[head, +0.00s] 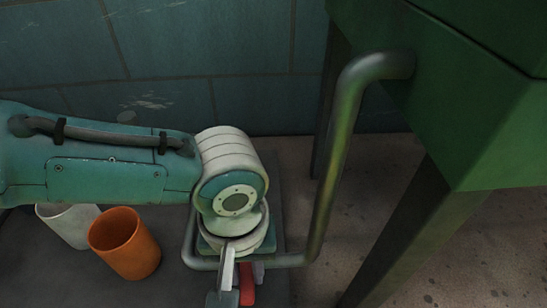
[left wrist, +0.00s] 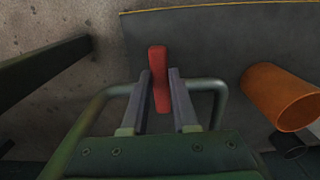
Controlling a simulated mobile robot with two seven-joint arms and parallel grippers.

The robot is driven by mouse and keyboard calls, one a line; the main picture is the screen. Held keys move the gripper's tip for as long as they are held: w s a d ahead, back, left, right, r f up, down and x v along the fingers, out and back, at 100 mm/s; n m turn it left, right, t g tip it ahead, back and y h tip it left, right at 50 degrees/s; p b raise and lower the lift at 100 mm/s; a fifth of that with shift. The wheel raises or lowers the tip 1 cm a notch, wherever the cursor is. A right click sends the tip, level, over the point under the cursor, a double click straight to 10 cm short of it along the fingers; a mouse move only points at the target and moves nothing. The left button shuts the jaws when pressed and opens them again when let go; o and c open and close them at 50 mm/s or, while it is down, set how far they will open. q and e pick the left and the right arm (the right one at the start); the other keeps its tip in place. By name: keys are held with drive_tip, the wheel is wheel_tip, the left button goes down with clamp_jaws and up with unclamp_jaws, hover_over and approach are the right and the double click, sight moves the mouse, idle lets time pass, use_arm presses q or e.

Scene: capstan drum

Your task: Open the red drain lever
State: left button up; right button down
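The red drain lever (left wrist: 159,80) is a slim upright red bar in the middle of the left wrist view. In the head view only a small red part (head: 246,284) of it shows at the bottom, beside my fingers. My left gripper (left wrist: 159,73) points at the lever with one finger on each side of it. The fingers are parted, with narrow gaps between them and the lever; the lever's far end reaches past the fingertips. In the head view my left gripper (head: 243,275) is partly hidden by its wrist. My right gripper is in neither view.
A bent metal pipe (head: 337,145) runs down from a green machine (head: 470,100) close to the right of my left wrist. An orange cup (head: 125,244) and a white cup (head: 68,224) stand at left under my arm. A machine leg (head: 420,235) stands at right.

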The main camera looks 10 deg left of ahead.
use_arm(q)
clamp_jaws()
idle(0.9)
